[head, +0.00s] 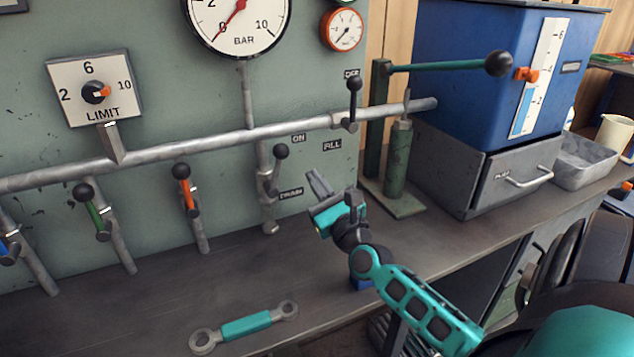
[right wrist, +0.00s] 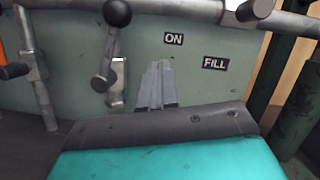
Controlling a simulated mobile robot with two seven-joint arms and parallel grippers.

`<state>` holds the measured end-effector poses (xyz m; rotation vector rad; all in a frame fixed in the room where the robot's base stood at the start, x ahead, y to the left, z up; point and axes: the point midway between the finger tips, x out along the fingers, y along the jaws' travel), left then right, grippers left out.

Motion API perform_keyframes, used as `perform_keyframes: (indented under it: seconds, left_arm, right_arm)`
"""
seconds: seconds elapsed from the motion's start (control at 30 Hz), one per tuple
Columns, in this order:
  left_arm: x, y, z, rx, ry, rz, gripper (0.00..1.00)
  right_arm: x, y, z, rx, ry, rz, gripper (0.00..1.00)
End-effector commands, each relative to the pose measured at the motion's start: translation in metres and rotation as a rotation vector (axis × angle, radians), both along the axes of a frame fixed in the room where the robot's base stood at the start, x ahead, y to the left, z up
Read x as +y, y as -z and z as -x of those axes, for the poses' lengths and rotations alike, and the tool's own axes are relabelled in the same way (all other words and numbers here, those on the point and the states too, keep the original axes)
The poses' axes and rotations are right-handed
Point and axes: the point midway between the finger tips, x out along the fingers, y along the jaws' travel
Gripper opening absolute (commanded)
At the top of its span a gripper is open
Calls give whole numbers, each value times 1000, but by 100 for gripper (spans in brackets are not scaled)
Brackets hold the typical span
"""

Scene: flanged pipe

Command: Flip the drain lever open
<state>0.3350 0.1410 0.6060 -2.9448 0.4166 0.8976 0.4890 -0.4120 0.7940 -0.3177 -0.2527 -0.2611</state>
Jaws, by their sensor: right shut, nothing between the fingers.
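The drain lever (head: 273,172) is a short grey handle with a black ball knob on the vertical pipe below the big gauge. It leans up and slightly right, with its knob near the ON label (head: 299,138). The DRAIN label (head: 291,193) is right of its pivot. The lever also shows in the right wrist view (right wrist: 108,55), left of the fingers. My right gripper (head: 316,180) is shut and empty, right of the lever and apart from it in the head view. Its fingertips show close together in the right wrist view (right wrist: 158,72). My left gripper is not in view.
A lever with a black knob (head: 353,95) stands on the main pipe (head: 205,143). Orange (head: 187,192) and green (head: 96,215) levers are left. A green hand pump (head: 398,160) and blue tank (head: 480,80) are right.

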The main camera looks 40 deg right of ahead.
Motion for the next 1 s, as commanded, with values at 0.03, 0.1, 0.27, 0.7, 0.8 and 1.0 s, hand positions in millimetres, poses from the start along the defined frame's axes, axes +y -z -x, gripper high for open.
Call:
perform_keyframes:
  seconds: [0.03, 0.1, 0.27, 0.7, 0.8, 1.0]
  left_arm:
    - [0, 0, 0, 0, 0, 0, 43]
    - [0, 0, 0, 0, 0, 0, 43]
    - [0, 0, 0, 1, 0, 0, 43]
    - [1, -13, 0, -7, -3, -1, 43]
    - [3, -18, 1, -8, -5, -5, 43]
    - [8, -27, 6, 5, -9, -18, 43]
  right_arm:
    - [0, 0, -1, 0, 0, 0, 0]
    - [0, 0, -1, 0, 0, 0, 0]
    - [0, 0, 0, 0, 0, 0, 0]
    - [3, -13, -1, 35, 0, 109, 0]
    - [5, -20, -2, 57, 0, 180, 0]
    - [13, -35, -4, 111, 0, 351, 0]
